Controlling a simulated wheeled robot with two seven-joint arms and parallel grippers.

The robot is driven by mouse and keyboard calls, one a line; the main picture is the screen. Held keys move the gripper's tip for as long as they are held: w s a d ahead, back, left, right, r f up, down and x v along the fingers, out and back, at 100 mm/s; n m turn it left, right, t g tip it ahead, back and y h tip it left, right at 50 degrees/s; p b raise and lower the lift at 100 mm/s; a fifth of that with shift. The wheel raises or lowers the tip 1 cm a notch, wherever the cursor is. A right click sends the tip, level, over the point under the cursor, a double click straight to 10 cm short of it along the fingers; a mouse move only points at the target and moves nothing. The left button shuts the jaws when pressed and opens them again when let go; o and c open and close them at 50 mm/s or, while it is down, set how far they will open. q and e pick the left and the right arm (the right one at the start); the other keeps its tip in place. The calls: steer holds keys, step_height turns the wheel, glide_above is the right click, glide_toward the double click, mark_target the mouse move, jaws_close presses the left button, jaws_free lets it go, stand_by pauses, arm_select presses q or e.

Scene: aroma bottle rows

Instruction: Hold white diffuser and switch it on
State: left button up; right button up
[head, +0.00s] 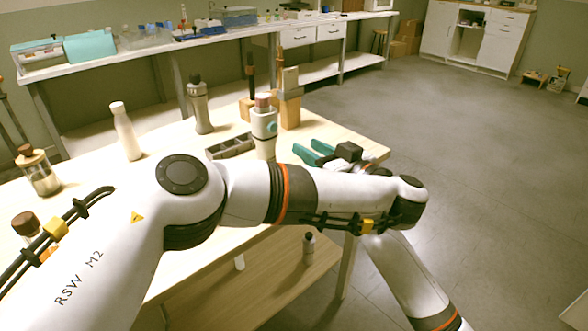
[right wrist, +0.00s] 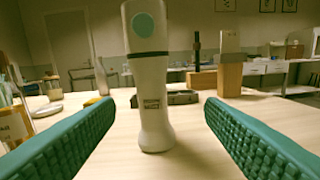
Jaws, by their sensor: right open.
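The white diffuser (head: 263,133) stands upright on the wooden table in the head view, with a pinkish top and a round teal button facing right. In the right wrist view the diffuser (right wrist: 151,90) is upright, near the middle of the gap between the jaws; its top is cut off. My right gripper (head: 308,153) has teal fingers and is just right of the diffuser, low over the table. In the right wrist view its fingers (right wrist: 160,115) are wide apart, touching nothing. I cannot make out my left gripper; my white arm covers the table's front.
A grey compartment tray (head: 230,146) lies behind the diffuser, left of it in the head view. A wooden block holder (head: 289,110), a grey bottle (head: 200,108) and a white bottle (head: 126,132) stand nearby. A brown-topped jar (head: 40,172) is at the left.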

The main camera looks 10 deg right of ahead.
mark_target(262, 148)
steer(key=shift+a+n, duration=0.45)
steer(key=shift+n, duration=0.05)
steer(key=shift+w+a, duration=0.15)
steer(key=shift+a, duration=0.05)
steer(key=x, duration=1.1)
steer(key=shift+a, duration=0.3)
steer(key=c, duration=1.1)
arm_select(q)
jaws_close()
arm_select(e)
steer(key=shift+c, duration=0.3)
arm_select(q)
steer(key=shift+d, duration=0.1)
arm_select(e)
steer(key=shift+f, duration=0.1)
